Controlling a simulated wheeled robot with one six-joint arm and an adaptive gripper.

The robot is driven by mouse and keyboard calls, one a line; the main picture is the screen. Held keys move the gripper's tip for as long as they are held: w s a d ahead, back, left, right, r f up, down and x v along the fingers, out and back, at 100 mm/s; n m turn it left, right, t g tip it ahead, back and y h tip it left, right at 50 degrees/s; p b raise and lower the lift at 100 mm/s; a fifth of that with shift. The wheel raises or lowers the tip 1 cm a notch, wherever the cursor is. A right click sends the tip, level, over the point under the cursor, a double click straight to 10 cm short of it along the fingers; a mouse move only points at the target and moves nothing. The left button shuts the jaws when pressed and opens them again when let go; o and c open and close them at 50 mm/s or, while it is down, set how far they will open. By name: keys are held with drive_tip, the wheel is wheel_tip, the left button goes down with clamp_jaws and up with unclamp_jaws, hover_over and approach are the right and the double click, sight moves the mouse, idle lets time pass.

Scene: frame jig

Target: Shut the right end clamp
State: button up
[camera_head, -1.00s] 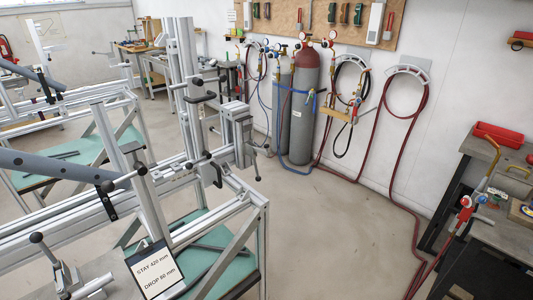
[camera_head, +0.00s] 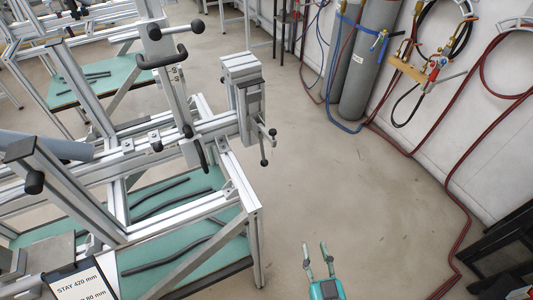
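The frame jig of silver aluminium profiles fills the left of the view. At its right end stands the right end clamp (camera_head: 243,100), a grey upright block with a small black-knobbed lever (camera_head: 265,148) on its right side. Whether its jaw is open or shut I cannot tell. My gripper (camera_head: 315,246) shows at the bottom centre, teal with two grey fingers standing apart. It is open and empty, over the bare floor, in front and to the right of the clamp and touching nothing.
An upright post with black handles (camera_head: 172,60) stands left of the clamp. The jig's teal shelf (camera_head: 150,258) holds dark bars. A label board (camera_head: 80,285) hangs in front. Gas cylinders (camera_head: 367,70) and red hoses (camera_head: 470,215) line the right wall. The floor between is clear.

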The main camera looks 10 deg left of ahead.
sight(264, 156)
drive_tip(key=w+a+r+y, duration=0.1)
drive_tip(key=w+a+r, duration=0.1)
drive_tip(key=w+a, duration=0.3)
drive_tip(key=w+a+r+n, duration=0.1)
drive_tip(key=w+a+r, duration=0.2)
drive_tip(key=w+a, duration=0.3)
drive_tip(key=w+a+r+n+y, duration=0.1)
drive_tip(key=w+a, duration=0.4)
drive_tip(key=w, duration=0.8)
drive_tip(key=shift+w+a+r+y, duration=0.15)
drive_tip(key=shift+a+r+y, duration=0.15)
drive_tip(key=shift+r, duration=0.4)
drive_tip(key=shift+c, duration=0.2)
clamp_jaws()
